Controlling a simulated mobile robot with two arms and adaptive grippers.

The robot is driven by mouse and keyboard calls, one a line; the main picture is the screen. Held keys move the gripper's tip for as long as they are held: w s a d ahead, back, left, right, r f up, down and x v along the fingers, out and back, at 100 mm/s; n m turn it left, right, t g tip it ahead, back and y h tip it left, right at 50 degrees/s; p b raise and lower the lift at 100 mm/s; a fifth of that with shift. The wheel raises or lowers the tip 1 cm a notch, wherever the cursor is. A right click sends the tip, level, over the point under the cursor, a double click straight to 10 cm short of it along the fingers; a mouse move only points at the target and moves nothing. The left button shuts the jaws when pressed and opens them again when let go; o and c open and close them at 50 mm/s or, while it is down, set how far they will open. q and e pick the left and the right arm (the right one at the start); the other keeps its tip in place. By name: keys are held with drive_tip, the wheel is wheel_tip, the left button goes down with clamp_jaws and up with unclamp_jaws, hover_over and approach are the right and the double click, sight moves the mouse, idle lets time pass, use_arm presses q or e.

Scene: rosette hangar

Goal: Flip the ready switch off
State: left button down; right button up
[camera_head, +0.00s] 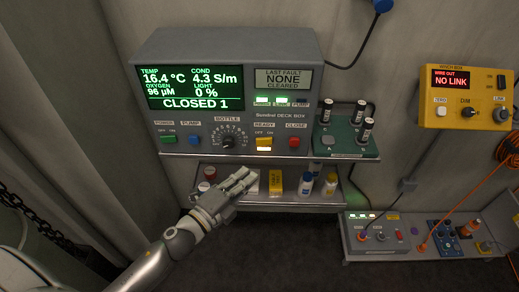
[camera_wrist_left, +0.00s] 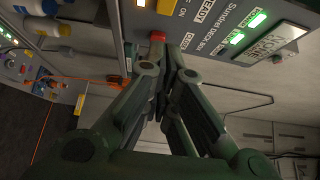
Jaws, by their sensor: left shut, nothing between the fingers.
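The grey deck box (camera_head: 220,115) hangs on the wall with the yellow READY switch (camera_head: 264,142) on its lower front, between the BOTTLE dial and the red CLOSE button (camera_head: 294,142). OFF and ON labels sit above the switch; which way it is tipped is too small to tell. My left gripper (camera_head: 247,178) is shut and empty, below the switch and in front of the lower shelf. In the wrist view its fingers (camera_wrist_left: 172,58) point toward the panel, near the red button (camera_wrist_left: 157,36). The yellow switch (camera_wrist_left: 165,7) is partly cut off at the top edge there.
The lower shelf (camera_head: 290,200) holds several bottles and a yellow item (camera_head: 276,183). A green block with black cylinders (camera_head: 345,140) stands right of the deck box. A yellow winch box (camera_head: 465,97) is on the right wall, above a grey lower panel (camera_head: 395,240).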

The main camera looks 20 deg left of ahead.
use_arm(q)
drive_tip(key=p, duration=0.2)
approach(270, 142)
drive_tip(key=d, duration=0.4)
drive_tip(key=w, duration=0.1)
drive_tip(key=w+a, duration=0.1)
drive_tip(key=w, duration=0.1)
drive_tip(key=w+a, duration=0.1)
drive_tip(key=shift+w, duration=0.15)
drive_tip(key=shift+w+a+m+g+h, duration=0.4)
drive_tip(key=shift+m+h, duration=0.2)
drive_tip(key=shift+h, duration=0.3)
drive_tip(key=shift+s+d, duration=0.1)
